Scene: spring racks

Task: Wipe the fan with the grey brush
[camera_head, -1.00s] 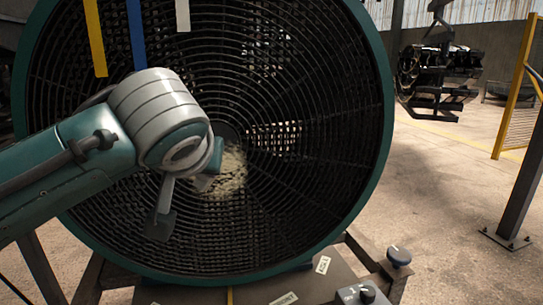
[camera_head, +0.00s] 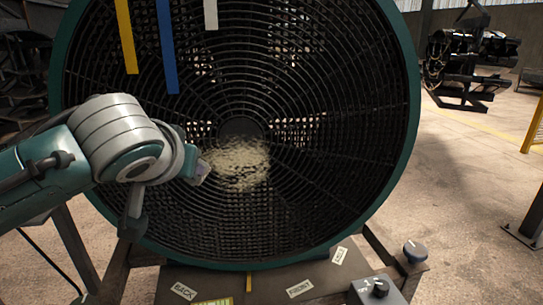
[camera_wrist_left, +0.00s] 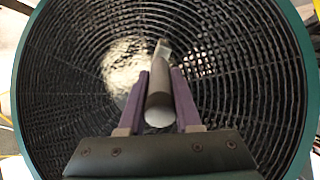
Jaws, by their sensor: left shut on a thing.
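The fan (camera_head: 330,185) is a large round unit with a black ring grille and a green rim. A beige dusty patch (camera_head: 238,163) lies on the grille just below the hub. In the wrist view the patch (camera_wrist_left: 125,68) is left of the brush tip. In the head view my left gripper (camera_head: 197,168) is at the patch's left edge; whether the brush touches the grille is unclear. The brush is mostly hidden there. My right gripper is out of view.
Yellow, blue and white strips (camera_head: 168,50) hang at the fan's upper front. Below the fan is a base with labels (camera_head: 300,288), a knob (camera_head: 415,250) and a switch box (camera_head: 376,290).

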